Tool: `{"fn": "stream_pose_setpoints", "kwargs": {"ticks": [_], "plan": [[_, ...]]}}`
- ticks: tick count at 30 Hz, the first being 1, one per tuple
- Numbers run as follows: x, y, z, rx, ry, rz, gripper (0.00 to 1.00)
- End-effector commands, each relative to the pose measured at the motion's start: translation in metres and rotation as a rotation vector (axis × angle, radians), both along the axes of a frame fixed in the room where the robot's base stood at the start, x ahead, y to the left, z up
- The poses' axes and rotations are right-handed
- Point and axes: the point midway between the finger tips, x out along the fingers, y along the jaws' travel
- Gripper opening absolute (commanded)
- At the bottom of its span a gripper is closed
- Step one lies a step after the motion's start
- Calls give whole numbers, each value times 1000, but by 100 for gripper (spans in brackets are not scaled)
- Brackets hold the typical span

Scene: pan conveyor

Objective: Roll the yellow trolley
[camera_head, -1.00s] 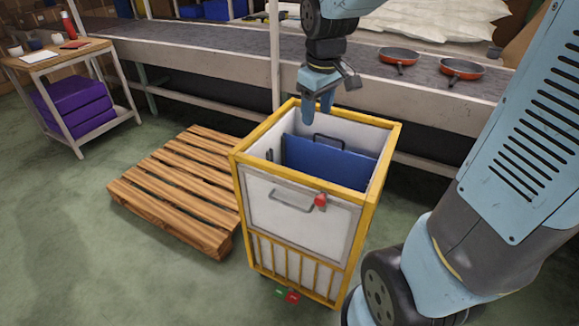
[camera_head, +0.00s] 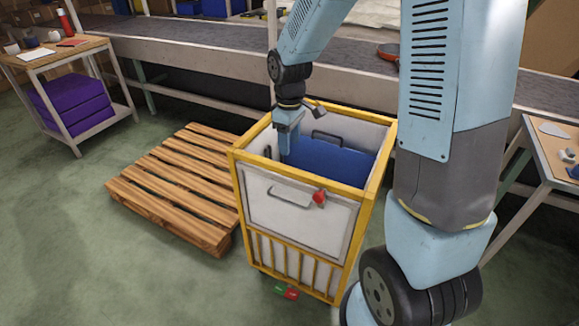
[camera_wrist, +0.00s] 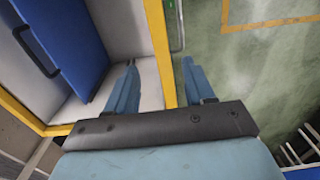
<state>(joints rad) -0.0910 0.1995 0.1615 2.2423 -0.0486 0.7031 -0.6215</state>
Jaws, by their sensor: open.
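The yellow-framed trolley (camera_head: 300,243) stands upright on the floor, with white panels, an open top, a front handle (camera_head: 287,198) and a red knob (camera_head: 319,198). A blue panel (camera_head: 335,160) with a dark handle is inside; it also shows in the wrist view (camera_wrist: 68,35). My gripper (camera_head: 286,152) is over the trolley's left part, low at its opening. In the wrist view my gripper (camera_wrist: 159,64) is open, with a yellow rail (camera_wrist: 159,45) between its fingers as seen. One finger shows over the white interior, the other over the floor. I cannot tell whether they touch the rail.
A wooden pallet (camera_head: 178,190) lies on the floor close to the trolley's left. The conveyor (camera_head: 190,55) runs behind. A side table (camera_head: 62,55) with purple boxes stands at the left, another table (camera_head: 545,150) at the right. The green floor at front left is clear.

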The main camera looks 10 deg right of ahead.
Motion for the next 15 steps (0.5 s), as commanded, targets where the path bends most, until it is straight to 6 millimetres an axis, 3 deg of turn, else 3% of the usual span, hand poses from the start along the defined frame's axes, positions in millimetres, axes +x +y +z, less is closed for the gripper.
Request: {"fn": "stream_pose_setpoints", "kwargs": {"ticks": [9,15], "plan": [[-1,0,-57,-1,5,1,53],[-1,0,-82,-1,2,1,53]]}}
